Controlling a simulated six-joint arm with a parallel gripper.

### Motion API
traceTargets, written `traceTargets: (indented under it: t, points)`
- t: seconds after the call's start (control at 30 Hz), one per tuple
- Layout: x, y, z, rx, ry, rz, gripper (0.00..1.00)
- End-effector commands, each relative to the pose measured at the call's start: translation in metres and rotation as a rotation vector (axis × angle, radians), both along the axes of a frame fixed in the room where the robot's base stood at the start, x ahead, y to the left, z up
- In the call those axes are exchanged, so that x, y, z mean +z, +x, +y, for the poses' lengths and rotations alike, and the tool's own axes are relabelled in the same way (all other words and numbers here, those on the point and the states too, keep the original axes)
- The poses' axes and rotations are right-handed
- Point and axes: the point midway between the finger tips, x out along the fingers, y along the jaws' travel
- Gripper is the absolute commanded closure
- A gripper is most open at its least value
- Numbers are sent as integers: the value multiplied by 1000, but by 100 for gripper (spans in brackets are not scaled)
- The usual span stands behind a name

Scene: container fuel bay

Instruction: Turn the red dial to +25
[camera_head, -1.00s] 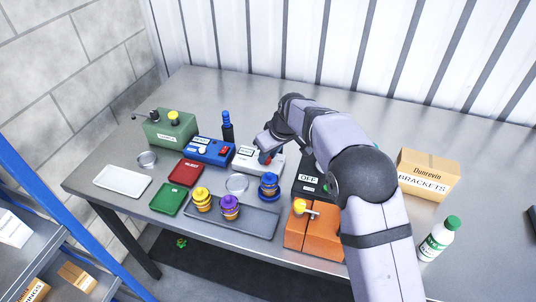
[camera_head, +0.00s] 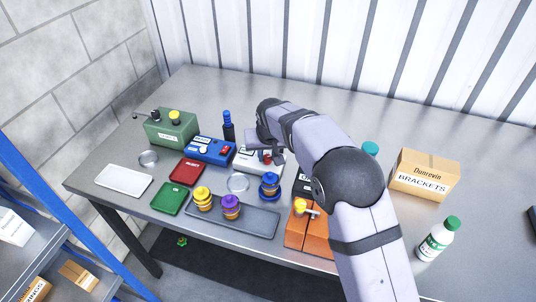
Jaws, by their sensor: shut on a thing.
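A pale grey box (camera_head: 248,165) with a small display stands in the middle of the table, right of a blue box. The red dial (camera_head: 267,157) is on its right part; only a little red shows under my gripper. My gripper (camera_head: 264,153) reaches over this box from behind and is shut on the red dial. The fingers and most of the dial are hidden by the wrist. The dial's pointer and the reading on the display are too small to tell.
The blue box (camera_head: 205,151) is close on the left. A blue-knobbed jar (camera_head: 269,187) and a round clear dish (camera_head: 237,183) stand in front. A black box (camera_head: 304,187) and an orange box (camera_head: 300,232) are on the right, partly under my arm. A cardboard box (camera_head: 424,175) stands farther right.

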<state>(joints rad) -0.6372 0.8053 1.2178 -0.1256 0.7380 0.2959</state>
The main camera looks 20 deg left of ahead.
Motion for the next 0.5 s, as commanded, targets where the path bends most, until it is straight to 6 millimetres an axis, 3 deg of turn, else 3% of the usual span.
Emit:
traceTargets:
  t: [0.5]
  points:
    - [0,0,2,-167,1,0,100]
